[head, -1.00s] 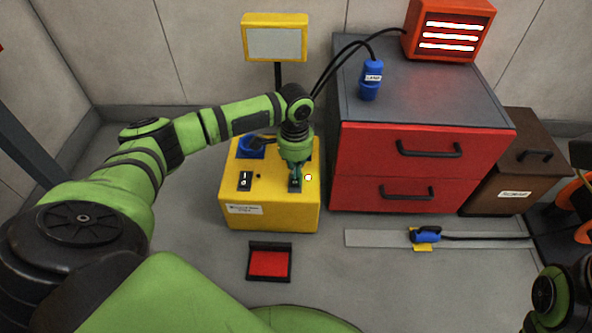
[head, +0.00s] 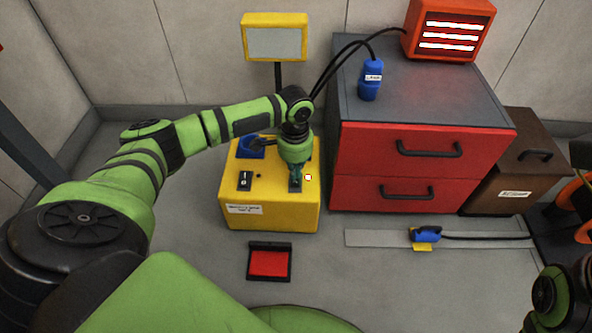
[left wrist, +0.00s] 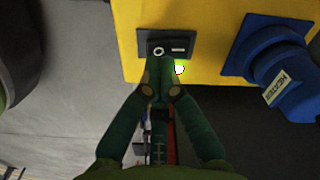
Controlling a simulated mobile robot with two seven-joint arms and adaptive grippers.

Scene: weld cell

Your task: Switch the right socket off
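The yellow socket box (head: 270,212) stands on the floor against the wall. Its right switch (head: 295,186) is partly covered by my left gripper (head: 296,178); in the left wrist view the switch (left wrist: 180,49) shows a ring and a bar mark. The small lamp (head: 308,177) beside it is lit white, also in the left wrist view (left wrist: 179,69). My left gripper (left wrist: 160,66) is shut and empty, its fingertips at the ring-marked end of the switch; I cannot tell whether they touch. The left switch (head: 245,181) has a dark lamp (head: 258,176) beside it.
A blue socket (head: 250,150) is at the box's left rear. A labelled blue plug (left wrist: 278,80) sits beside the right switch. A red cabinet (head: 400,150) is close on the right, with a glowing heater (head: 450,30) on top. A red-and-black tray (head: 269,263) lies in front.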

